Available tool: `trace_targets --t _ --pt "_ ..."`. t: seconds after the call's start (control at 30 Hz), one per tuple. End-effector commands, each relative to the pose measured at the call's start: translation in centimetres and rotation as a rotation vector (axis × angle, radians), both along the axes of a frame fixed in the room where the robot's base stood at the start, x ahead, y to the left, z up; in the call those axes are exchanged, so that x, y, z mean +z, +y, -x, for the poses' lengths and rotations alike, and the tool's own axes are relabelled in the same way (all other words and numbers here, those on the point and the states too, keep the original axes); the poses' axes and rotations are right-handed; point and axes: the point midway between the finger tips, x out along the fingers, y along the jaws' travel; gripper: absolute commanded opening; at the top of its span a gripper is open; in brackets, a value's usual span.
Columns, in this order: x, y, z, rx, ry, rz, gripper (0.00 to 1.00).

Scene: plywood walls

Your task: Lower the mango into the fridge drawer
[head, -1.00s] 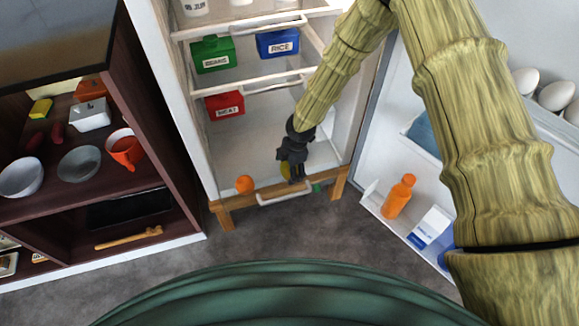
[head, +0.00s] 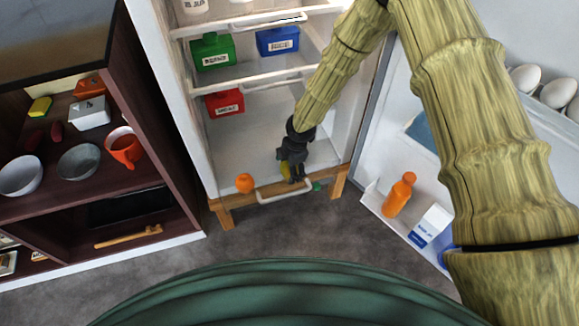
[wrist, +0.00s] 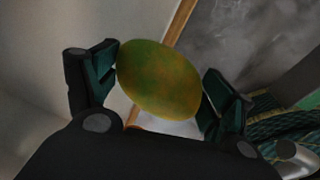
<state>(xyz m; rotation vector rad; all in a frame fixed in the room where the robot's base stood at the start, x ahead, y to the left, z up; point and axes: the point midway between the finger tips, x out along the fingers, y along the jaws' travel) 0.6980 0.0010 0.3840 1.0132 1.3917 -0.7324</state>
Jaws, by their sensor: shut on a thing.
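My gripper (wrist: 160,95) is shut on the mango (wrist: 158,80), which is yellow-green with an orange tint and sits between the two fingers. In the head view my gripper (head: 293,175) is low at the front of the open fridge (head: 250,135), and only a yellow edge of the mango (head: 285,170) shows beside it. A drawer with a white handle (head: 284,192) is at the fridge's bottom front, just below my gripper. The inside of the drawer is mostly hidden by my gripper.
An orange (head: 245,183) is at the fridge's lower front left. Red (head: 225,103), green (head: 212,53) and blue (head: 278,41) bins are higher inside. The open door at the right holds an orange bottle (head: 398,196) and a carton (head: 431,226). A dark shelf unit (head: 150,120) stands left.

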Motion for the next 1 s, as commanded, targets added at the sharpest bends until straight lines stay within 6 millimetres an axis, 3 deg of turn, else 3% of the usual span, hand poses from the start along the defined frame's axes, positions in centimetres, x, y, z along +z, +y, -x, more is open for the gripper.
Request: trace_targets --t 0.27,0.3,0.37,0.77,1.0 --pt "0.0 0.0 0.0 0.0 0.0 0.0 0.51" --pt "0.0 0.0 0.0 0.0 0.0 0.0 0.89" --pt "0.0 0.0 0.0 0.0 0.0 0.0 1.0" --pt "0.1 0.0 0.0 0.0 0.0 0.0 1.0" --pt "2.2 -0.4 0.1 0.0 -0.002 -0.001 1.0"
